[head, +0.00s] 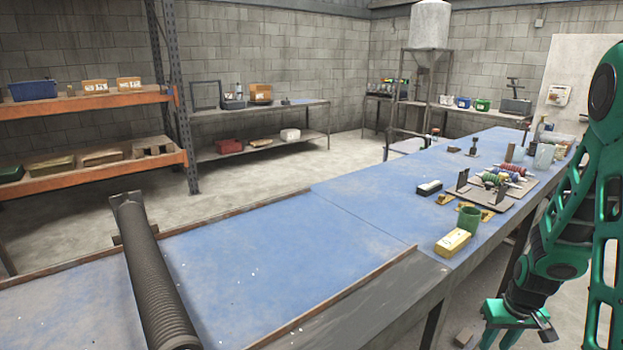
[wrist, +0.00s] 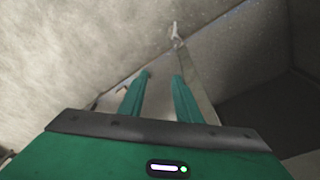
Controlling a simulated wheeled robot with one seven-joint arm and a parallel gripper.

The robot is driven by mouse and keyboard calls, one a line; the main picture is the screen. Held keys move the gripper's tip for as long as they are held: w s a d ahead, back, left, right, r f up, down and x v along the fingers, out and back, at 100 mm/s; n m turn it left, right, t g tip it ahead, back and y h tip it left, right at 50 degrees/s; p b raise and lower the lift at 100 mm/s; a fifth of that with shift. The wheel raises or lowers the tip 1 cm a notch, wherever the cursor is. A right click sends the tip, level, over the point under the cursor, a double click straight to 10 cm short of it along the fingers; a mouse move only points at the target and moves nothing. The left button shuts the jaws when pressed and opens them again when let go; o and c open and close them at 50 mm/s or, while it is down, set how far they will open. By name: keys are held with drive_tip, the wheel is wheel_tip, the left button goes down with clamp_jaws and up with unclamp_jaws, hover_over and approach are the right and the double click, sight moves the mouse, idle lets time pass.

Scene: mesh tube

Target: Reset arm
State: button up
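My arm is folded at the right edge of the head view, in green and black. My gripper (head: 515,328) hangs low beside the front edge of the blue-topped bench (head: 265,255), apart from it. In the wrist view my gripper (wrist: 160,85) shows two green fingers set apart with nothing between them. It points down toward a pale floor (wrist: 70,50).
A ribbed black roller (head: 160,280) crosses the bench at the left. Orange shelves (head: 90,178) stand at the far left.

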drive_tip(key=s+a+r+m+g, duration=0.1)
drive_tip(key=s+a+r+m, duration=0.1)
drive_tip(key=s+r, duration=0.8)
drive_tip(key=s+a+r+m, duration=0.3)
drive_tip(key=s+r, duration=0.8)
drive_tip(key=s, duration=0.1)
drive_tip(key=shift+s+a+r+g+y, duration=0.2)
drive_tip(key=shift+s+a+g+y, duration=0.1)
drive_tip(key=shift+a+g, duration=0.1)
drive_tip(key=shift+w+f, duration=0.25)
drive_tip(key=shift+w, duration=0.4)
